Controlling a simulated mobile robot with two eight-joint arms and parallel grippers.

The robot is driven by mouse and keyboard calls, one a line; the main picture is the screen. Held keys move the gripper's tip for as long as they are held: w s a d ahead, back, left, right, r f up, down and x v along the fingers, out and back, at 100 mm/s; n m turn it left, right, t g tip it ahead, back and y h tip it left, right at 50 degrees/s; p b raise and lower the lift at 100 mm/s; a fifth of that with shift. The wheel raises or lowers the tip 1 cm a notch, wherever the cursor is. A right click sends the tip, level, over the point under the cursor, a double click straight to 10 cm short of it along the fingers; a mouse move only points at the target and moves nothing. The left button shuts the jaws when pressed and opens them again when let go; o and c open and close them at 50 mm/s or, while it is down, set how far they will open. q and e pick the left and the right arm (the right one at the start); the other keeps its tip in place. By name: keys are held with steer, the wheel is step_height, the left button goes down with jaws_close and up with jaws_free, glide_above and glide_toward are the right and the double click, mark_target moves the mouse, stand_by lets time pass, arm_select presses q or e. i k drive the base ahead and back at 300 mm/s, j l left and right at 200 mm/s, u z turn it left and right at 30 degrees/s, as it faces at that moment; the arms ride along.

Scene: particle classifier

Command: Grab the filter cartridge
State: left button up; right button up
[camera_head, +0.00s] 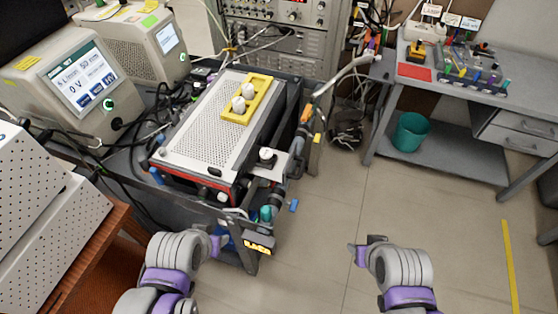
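No part in view is clearly marked as the filter cartridge. Two white rounded pieces (239,104) sit in a yellow holder (260,84) on top of a perforated metal box (206,139); they may be filter parts, but I cannot tell. My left gripper (219,243) is low in front of the box, close to its front fittings, and apart from the yellow holder. My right gripper (359,251) is over the open floor at the lower right, away from the equipment. Neither visibly holds anything. The fingers are too small to show whether they are open or shut.
An instrument with a screen (83,75) stands at the left, with cables around it. A jointed tube (335,75) and fittings run along the box's right side. A grey workbench (440,82) with a teal bin (410,132) is at the right. The floor (400,200) between is clear.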

mark_target(266, 155)
steer(key=l+u, duration=0.2)
steer(key=u, duration=0.2)
steer(key=l+u, duration=0.2)
steer(key=u, duration=0.2)
steer(key=l+u, duration=0.2)
steer(key=u, duration=0.25)
steer(key=k, duration=0.05)
